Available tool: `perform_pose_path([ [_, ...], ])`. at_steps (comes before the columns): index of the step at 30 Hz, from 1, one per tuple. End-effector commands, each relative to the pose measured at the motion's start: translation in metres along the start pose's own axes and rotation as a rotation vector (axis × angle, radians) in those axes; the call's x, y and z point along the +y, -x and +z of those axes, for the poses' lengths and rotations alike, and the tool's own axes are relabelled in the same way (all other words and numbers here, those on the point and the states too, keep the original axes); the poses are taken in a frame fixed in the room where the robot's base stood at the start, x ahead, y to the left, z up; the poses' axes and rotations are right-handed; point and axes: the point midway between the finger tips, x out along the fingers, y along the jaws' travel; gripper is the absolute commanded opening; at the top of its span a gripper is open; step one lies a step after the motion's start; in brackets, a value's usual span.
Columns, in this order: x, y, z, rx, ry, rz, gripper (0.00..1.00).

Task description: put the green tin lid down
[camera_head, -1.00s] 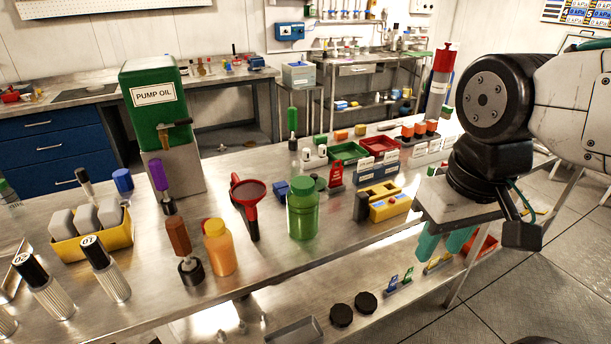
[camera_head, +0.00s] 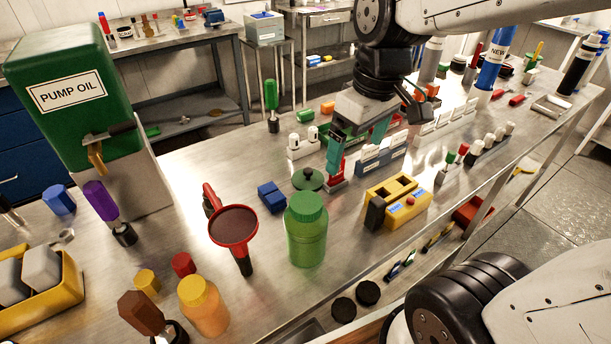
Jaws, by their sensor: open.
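A dark green round lid with a black knob (camera_head: 308,179) is on the steel bench, just behind the green jar (camera_head: 306,232). I cannot tell whether it lies flat on the bench or on a low tin, as the jar hides its near side. My gripper (camera_head: 357,145) points down with its teal fingers apart and nothing visible between them. It is to the right of and behind the lid, apart from it, over the red stand and the label holders.
A red funnel (camera_head: 234,226), blue block (camera_head: 271,197) and yellow box (camera_head: 398,204) stand around the jar. A red stand (camera_head: 336,172) is close to the lid's right. The pump oil can (camera_head: 70,100) stands at left.

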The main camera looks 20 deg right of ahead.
Motion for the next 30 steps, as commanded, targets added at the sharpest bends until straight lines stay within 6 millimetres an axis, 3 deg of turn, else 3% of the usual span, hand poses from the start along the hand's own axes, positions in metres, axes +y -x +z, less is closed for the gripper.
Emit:
perform_pose_path([
  [6, 0.025, -0.049, -0.072, 0.003, 0.268, -0.041, 1.0],
  [12, 0.043, -0.097, -0.119, 0.017, 0.471, -0.059, 1.0],
  [18, 0.052, -0.126, -0.141, 0.027, 0.576, -0.064, 1.0],
  [30, 0.049, -0.169, -0.143, 0.027, 0.595, -0.066, 1.0],
])
